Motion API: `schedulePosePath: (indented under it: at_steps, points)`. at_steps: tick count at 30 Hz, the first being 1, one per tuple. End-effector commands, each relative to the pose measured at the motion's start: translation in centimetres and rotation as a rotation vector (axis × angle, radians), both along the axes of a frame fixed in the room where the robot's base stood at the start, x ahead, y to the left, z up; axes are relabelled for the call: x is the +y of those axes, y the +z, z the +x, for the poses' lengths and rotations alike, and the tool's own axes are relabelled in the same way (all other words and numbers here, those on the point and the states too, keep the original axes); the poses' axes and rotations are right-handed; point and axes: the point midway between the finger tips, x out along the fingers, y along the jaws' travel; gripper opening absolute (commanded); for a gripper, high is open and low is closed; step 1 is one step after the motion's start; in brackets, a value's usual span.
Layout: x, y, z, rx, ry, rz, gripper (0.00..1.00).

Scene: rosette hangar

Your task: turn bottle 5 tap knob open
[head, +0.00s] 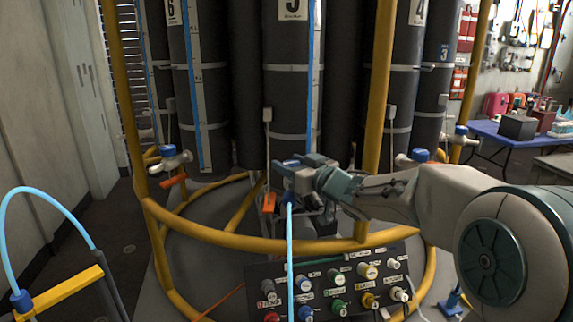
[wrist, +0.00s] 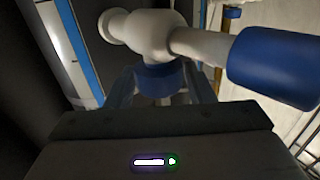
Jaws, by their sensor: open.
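Bottle 5 (head: 291,85) is the dark cylinder in the middle of the head view, with a white number card and a blue strip. My gripper (head: 284,176) is at its lower front and mostly hides its tap. In the wrist view the white tap body (wrist: 150,35) shows close up. Its blue knob (wrist: 162,80) lies between the two fingers of my open gripper (wrist: 162,90). I cannot tell whether either finger touches the knob. A large blue cylindrical part (wrist: 275,67) is on the tap's right end.
A yellow rail frame (head: 250,243) curves around the bottles, with a post right of my gripper. A light blue hose (head: 290,255) hangs in front of a black knob panel (head: 335,290). Bottle 6's tap (head: 172,162) is left; bottle 4's blue knob (head: 421,155) is right.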

Motion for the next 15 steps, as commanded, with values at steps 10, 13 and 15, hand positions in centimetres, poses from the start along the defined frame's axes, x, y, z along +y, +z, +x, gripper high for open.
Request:
schedulePosePath:
  at_steps: [10, 13, 15]
  points:
    - [1.37, -0.01, 1.49, 0.000, 0.000, 0.000, 0.48]
    - [1.35, 0.00, 1.47, 0.000, 0.000, 0.000, 0.48]
    - [1.35, 0.00, 1.47, 0.000, 0.000, 0.000, 0.48]
